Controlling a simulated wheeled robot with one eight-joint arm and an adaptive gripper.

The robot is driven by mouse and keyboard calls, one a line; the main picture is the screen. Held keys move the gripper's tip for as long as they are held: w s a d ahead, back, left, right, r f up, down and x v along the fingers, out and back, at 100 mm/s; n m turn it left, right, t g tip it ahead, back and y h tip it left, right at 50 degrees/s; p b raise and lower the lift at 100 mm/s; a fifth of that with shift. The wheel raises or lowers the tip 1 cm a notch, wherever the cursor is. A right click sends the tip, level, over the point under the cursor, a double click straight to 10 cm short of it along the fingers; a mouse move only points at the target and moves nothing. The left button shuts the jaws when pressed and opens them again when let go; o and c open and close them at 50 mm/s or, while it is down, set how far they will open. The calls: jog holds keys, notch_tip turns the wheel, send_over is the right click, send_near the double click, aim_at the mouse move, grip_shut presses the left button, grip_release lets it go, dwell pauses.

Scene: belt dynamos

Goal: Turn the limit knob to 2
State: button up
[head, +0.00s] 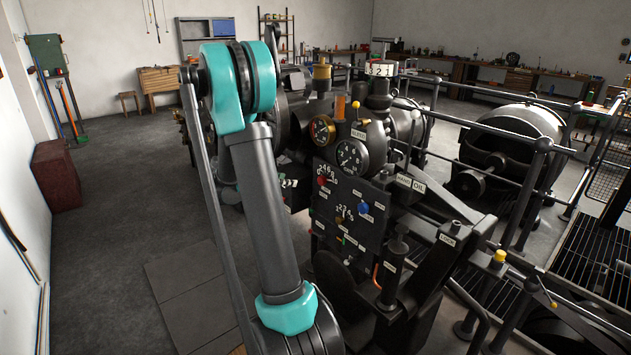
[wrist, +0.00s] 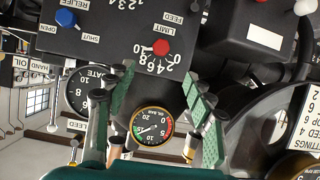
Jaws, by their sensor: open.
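The red knob (wrist: 160,47) sits on a dark panel in the wrist view, which is upside down. A white numbered scale curves round it and the label LIMIT (wrist: 166,29) is beside it. I cannot read clearly which number it points to. In the head view the red knob (head: 322,181) is small, at the panel's upper left. My gripper (wrist: 160,98) has its green fingers spread apart and empty. In the picture they lie below the knob, one to each side, not touching it. In the head view my gripper is hidden behind my arm.
A blue knob (wrist: 66,18) marked RELIEF is on the same panel. A round gauge (wrist: 152,128) and a larger dial (wrist: 78,92) are close to the fingers. A black box (wrist: 240,35) stands out at the right. Railings (head: 480,128) run right of the machine.

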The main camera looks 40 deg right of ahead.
aim_at(320, 181)
jog(key=shift+m, duration=0.3)
jog(key=x, duration=1.8)
jog(key=shift+w+d+r, duration=0.1)
jog(key=shift+w+r, duration=0.1)
jog(key=shift+r, duration=0.15)
jog(key=shift+c, duration=0.5)
jog(key=c, duration=1)
jog(key=shift+c, duration=0.2)
